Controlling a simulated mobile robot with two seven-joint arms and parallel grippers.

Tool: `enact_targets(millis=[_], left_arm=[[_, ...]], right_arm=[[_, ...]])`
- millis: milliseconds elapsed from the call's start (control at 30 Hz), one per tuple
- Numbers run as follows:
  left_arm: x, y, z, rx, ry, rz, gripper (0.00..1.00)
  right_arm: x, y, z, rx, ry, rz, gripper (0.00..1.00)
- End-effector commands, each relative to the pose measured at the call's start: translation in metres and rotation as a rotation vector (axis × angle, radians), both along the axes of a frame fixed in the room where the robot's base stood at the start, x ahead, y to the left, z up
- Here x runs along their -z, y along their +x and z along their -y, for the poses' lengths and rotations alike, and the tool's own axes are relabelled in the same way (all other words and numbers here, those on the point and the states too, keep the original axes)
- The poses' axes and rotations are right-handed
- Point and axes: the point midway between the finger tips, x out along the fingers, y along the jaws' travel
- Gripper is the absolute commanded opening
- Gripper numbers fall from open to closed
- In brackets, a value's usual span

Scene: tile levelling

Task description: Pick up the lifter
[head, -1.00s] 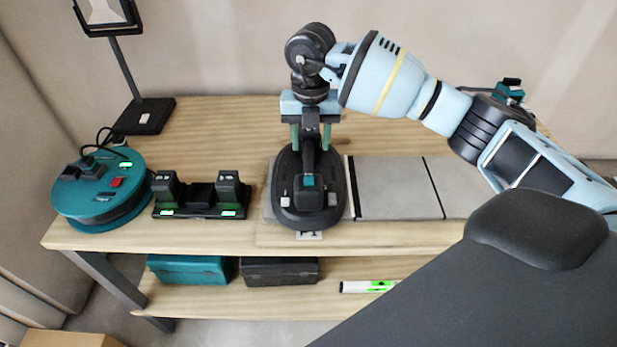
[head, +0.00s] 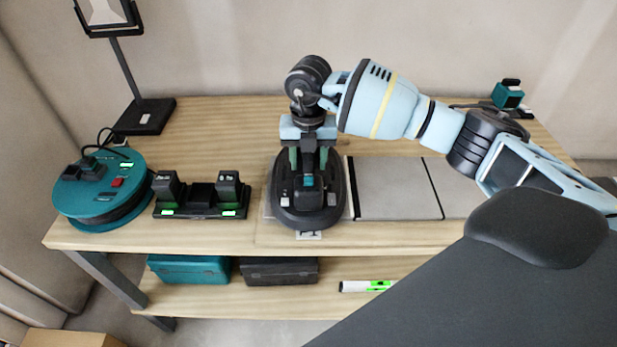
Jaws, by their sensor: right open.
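The lifter (head: 308,212) is a dark oval device with a raised handle and a small teal part on top. It rests on a grey tile at the middle of the table's front. My right gripper (head: 309,165) points down at the lifter with its two fingers spread, one on each side of the handle. The fingers are open, and I cannot tell whether they touch the handle. The gripper partly hides the back of the lifter. My left gripper is not in view.
Grey tiles (head: 396,188) lie right of the lifter on the wooden table (head: 215,130). A charger with two batteries (head: 200,196) and a teal cable reel (head: 95,190) stand left. A lamp (head: 145,116) is at the back left, a teal tool (head: 507,95) at the back right. Cases (head: 188,269) sit below.

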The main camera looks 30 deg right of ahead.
Motion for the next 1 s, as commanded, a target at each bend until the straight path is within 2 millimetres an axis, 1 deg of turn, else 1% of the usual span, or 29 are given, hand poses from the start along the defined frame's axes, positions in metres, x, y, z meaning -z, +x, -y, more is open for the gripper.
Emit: enact_targets(millis=[233, 600, 633, 900, 1000], left_arm=[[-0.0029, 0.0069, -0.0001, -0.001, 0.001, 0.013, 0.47], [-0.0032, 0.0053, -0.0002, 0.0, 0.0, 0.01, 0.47], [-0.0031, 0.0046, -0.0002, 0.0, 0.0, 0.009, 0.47], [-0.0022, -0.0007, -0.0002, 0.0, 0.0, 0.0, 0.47], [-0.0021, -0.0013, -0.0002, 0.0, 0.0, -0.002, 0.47]], right_arm=[[0.0027, 0.0001, -0.0001, 0.0, 0.0, 0.0, 0.47], [0.0047, 0.0, 0.0, 0.0, 0.0, 0.0, 0.47], [0.0047, 0.0, 0.0, 0.0, 0.0, 0.0, 0.46], [0.0046, -0.0001, -0.0001, 0.0, 0.0, 0.0, 0.11], [0.0046, -0.0001, -0.0001, 0.0, 0.0, 0.0, 0.0]])
